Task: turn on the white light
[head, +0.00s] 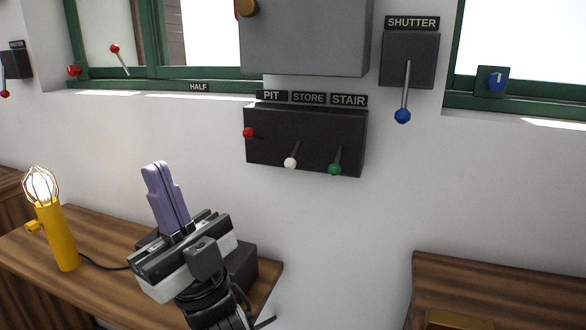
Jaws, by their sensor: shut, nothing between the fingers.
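A dark switch box (315,122) on the white wall has three levers under the labels PIT, STORE and STAIR. The white-knobbed lever (290,162) under STORE slants downward, as does the green-knobbed lever (335,169) under STAIR. The red-knobbed lever (249,132) under PIT sits higher, its knob at the box's left side. My gripper (155,168) is at lower left, its purple fingers shut together and pointing up. It is left of and below the box, apart from all levers. No separate white light is identifiable; a caged yellow lamp (62,240) glows at left.
The lamp stands on a wooden bench (100,240) behind my gripper. A SHUTTER box (409,58) with a blue-knobbed lever hangs at upper right, and a grey cabinet (305,40) above the switches. A wooden unit (500,285) stands at lower right. Wall below the switches is clear.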

